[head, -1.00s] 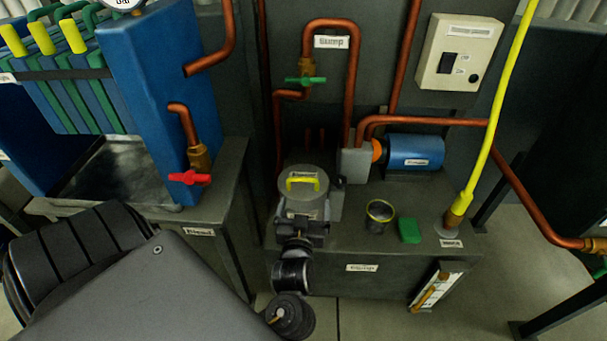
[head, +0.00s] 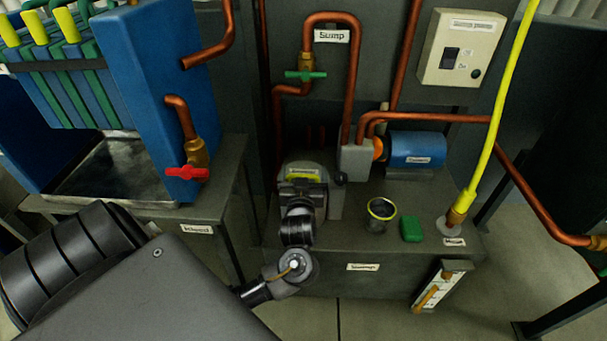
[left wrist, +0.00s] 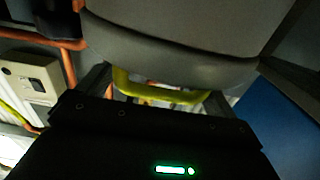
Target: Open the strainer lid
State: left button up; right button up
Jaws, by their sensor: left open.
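The strainer stands on the sump tank in the head view, with its round grey lid (head: 326,160) on top. The lid's yellow handle (head: 303,174) shows just beyond my left gripper (head: 301,186). In the left wrist view the yellow handle (left wrist: 158,92) lies across the space between my two open fingers (left wrist: 157,92), under the grey lid (left wrist: 180,50). The fingers are open. I cannot tell whether either touches the handle. My gripper and wrist hide the front of the strainer. My right gripper is in neither view.
A dark cup with a yellow rim (head: 381,210) and a green block (head: 411,229) stand to the right on the tank top (head: 352,236). A blue pump motor (head: 415,150) and copper pipes (head: 355,90) are behind. A red-handled valve (head: 187,172) is at the left.

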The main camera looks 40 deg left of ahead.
pick_arm(q)
jog(key=shift+w+a, duration=0.2)
jog(key=shift+w, duration=0.05)
